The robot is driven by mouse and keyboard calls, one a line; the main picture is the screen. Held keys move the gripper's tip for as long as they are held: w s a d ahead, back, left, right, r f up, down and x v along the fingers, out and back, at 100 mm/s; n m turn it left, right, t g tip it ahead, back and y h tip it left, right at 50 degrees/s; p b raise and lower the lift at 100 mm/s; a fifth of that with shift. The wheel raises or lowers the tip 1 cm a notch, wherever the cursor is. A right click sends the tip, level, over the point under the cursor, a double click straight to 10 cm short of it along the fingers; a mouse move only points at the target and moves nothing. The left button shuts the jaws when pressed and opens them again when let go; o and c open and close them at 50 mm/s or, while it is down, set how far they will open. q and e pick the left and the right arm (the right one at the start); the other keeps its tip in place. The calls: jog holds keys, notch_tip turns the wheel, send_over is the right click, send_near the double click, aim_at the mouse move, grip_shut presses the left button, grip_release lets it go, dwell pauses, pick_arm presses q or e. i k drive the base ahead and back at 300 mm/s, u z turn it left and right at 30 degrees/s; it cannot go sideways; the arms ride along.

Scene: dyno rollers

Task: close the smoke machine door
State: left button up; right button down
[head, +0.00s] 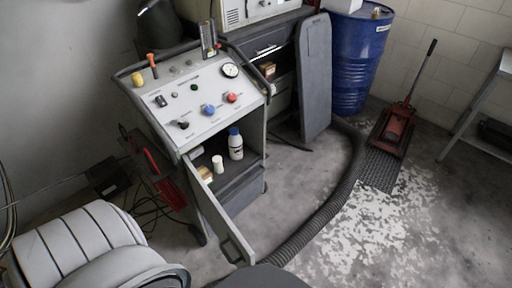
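The smoke machine appears to be the grey cart with a sloped control panel (205,112), left of centre in the head view. Its lower compartment is open. The door (218,215) is swung out from the left side of the opening towards me, with a handle near its free end. A white bottle with a blue cap (236,147) and a small white container (218,163) stand inside. Neither of my grippers shows in this view.
A ribbed hose (335,205) curves across the floor right of the door. A red floor jack (393,130) is at right. Bare floor (400,235) lies at lower right.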

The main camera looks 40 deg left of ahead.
aim_at(242, 255)
jog(key=k, duration=0.4)
jog(key=u, duration=0.75)
